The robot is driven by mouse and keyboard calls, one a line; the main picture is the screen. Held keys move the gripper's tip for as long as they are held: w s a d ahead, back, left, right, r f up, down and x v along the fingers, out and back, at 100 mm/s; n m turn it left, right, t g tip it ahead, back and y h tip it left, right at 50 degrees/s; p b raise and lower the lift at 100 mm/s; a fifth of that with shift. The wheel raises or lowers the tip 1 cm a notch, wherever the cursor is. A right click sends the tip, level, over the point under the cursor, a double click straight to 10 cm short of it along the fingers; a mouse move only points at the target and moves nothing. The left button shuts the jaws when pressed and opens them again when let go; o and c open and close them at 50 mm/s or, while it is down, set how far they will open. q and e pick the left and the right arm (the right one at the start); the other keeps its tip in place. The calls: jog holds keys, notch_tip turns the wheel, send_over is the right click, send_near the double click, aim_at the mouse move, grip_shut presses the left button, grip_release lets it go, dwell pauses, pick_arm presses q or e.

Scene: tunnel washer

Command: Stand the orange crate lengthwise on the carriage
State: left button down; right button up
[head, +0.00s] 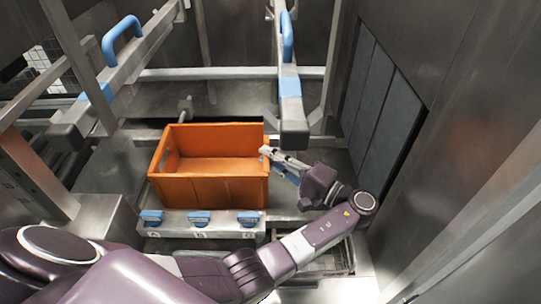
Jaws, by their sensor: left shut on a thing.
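The orange crate (215,177) stands upright and open at the top in the middle of the head view, its long side running left to right. It looks empty. My left gripper (268,156) is at the right end wall of the crate and is shut on its upper rim. My left arm comes in from the lower left and bends back at the right. I cannot tell for certain which metal part is the carriage, or what the crate's underside rests on. My right gripper is not in view.
Two steel rails with blue handles, one on the left (122,38) and one on the right (287,38), reach in behind the crate. A ledge with blue latches (198,218) lies in front of it. A steel wall with a dark panelled opening (377,110) bounds the right.

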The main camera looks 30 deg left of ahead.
pick_arm(q)
notch_tip(320, 180, down, 4)
jog(key=b, duration=0.3)
jog(key=shift+w+f, duration=0.1)
jog(key=shift+f, duration=0.05)
jog(key=c, duration=1.8)
grip_release()
jog(key=shift+o, duration=0.2)
jog(key=shift+f, duration=0.1)
